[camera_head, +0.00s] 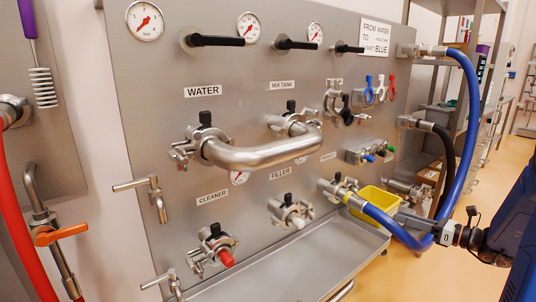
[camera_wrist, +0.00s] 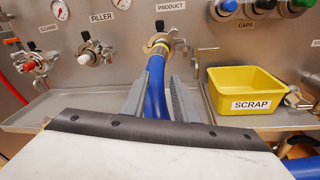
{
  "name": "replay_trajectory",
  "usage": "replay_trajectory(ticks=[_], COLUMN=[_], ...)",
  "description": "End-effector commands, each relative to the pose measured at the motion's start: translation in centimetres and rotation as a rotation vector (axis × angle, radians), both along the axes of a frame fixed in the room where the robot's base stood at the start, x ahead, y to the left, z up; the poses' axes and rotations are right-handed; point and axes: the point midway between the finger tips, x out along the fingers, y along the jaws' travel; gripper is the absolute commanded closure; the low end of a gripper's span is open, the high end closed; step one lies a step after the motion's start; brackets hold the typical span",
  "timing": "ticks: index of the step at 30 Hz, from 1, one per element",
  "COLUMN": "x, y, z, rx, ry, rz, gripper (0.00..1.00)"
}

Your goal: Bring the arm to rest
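My gripper (camera_wrist: 158,85) shows in the wrist view with its two grey fingers apart. The blue hose (camera_wrist: 156,72) runs between and beyond them, with gaps beside it, and no firm grip shows. The hose is fixed to the PRODUCT port (camera_wrist: 163,42) by a clamp. In the head view my gripper (camera_head: 405,220) is at the right, close to the hose's lower bend. The blue hose (camera_head: 472,105) loops up from there to a fitting at the panel's upper right. Exact contact between fingers and hose cannot be told.
The yellow SCRAP bin (camera_wrist: 247,104) stands right of the fingers on the steel tray (camera_head: 310,262). A steel pipe bend (camera_head: 265,152) joins the WATER and MIX TANK ports. A black hose (camera_head: 447,150) and a shelf rack (camera_head: 470,25) are at the right. Open floor lies beyond.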

Motion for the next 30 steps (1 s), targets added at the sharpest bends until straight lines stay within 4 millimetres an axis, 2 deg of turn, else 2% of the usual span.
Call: replay_trajectory(ticks=[8,11,15,18,24,30], x=[-2.7,-4.6,-8.1,-10.8,-16.2,-21.3], y=[6.2,9.3,13.7,16.2,19.7,21.3], z=[1.1,1.5,1.6,1.6,1.2,0.6], rx=[-0.185,-0.293,-0.47,-0.597,-0.851,-1.103], ry=[-0.037,-0.065,-0.122,-0.169,-0.281,-0.416], rz=[0.16,0.249,0.4,0.507,0.72,0.928], gripper=[0.73,0.73,0.73,0.73,0.73,0.73])
